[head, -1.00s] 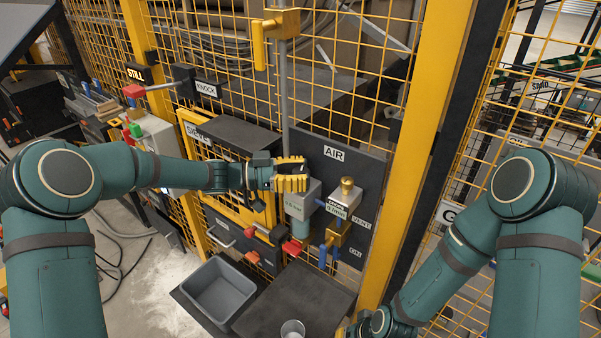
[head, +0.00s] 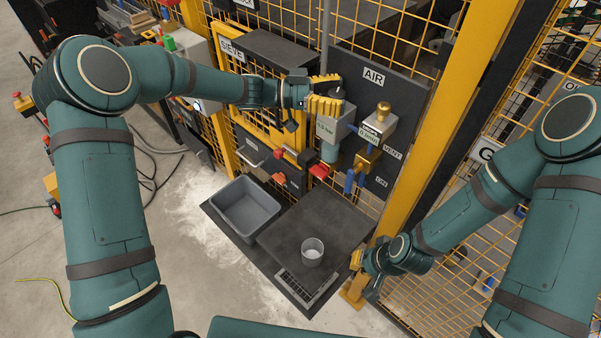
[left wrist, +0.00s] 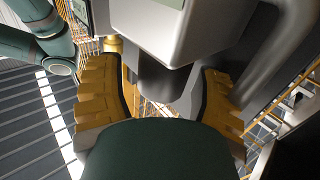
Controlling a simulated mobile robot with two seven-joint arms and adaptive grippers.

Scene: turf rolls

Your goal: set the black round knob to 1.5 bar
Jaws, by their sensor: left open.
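The black round knob (left wrist: 160,85) shows in the left wrist view as a dark cylinder on a pale grey box (left wrist: 180,30). It stands between the two yellow fingers of my left gripper (left wrist: 165,95), with gaps on both sides. In the head view my left gripper (head: 326,95) is at the top of the grey regulator box (head: 332,130) on the AIR panel, and its fingers mostly hide the knob. The box has a small green display (head: 326,130), too small to read surely. My right gripper (head: 355,277) is low beside the yellow post; its opening is unclear.
A second grey box (head: 378,125) with a brass top stands right of the regulator, above a brass valve (head: 366,162) and blue handle.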

